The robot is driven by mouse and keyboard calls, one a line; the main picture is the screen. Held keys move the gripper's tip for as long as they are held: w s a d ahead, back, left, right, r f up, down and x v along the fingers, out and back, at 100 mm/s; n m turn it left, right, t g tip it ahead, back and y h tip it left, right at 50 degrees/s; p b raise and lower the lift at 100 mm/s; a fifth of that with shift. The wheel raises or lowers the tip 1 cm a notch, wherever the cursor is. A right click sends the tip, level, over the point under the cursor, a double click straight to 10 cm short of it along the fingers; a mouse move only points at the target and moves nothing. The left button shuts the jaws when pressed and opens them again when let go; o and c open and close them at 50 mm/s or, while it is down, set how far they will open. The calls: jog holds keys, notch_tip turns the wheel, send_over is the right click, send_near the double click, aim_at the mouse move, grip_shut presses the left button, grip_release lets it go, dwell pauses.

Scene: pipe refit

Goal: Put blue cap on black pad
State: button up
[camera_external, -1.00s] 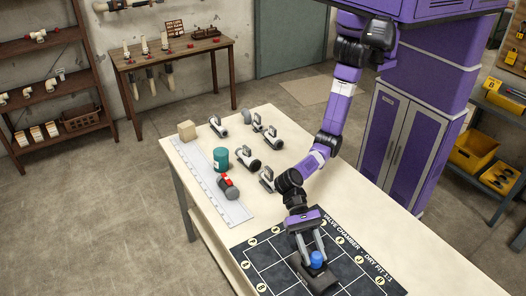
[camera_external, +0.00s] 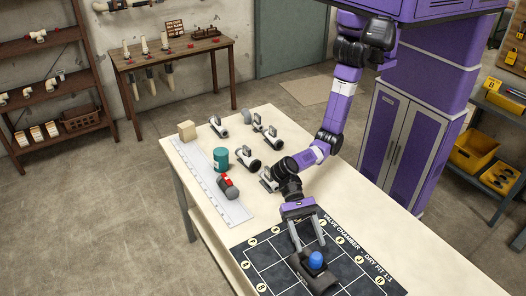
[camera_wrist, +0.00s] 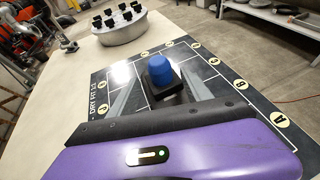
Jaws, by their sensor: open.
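The blue cap (camera_external: 316,260) is upright on top of a black pad (camera_external: 314,278) on the dark dry-fit mat. In the wrist view the blue cap (camera_wrist: 160,70) stands on the dark block-like pad (camera_wrist: 160,90), ahead of my palm. My gripper (camera_external: 309,248) is open, with its grey fingers spread. The fingers point down toward the pad, and the cap is clear of the palm. Nothing is held between the fingers. The exact gap between the fingertips and the pad cannot be told.
The dry-fit mat (camera_external: 262,262) covers the near end of the cream table. A teal can (camera_external: 221,158), a grey and red fitting (camera_external: 228,187), a tan block (camera_external: 187,131) and several white pipe fittings with grey parts stand farther back. The table's right side is bare.

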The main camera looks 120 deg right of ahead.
jog(key=v, duration=0.7)
jog(key=shift+d+r, duration=0.15)
jog(key=shift+d, duration=0.1)
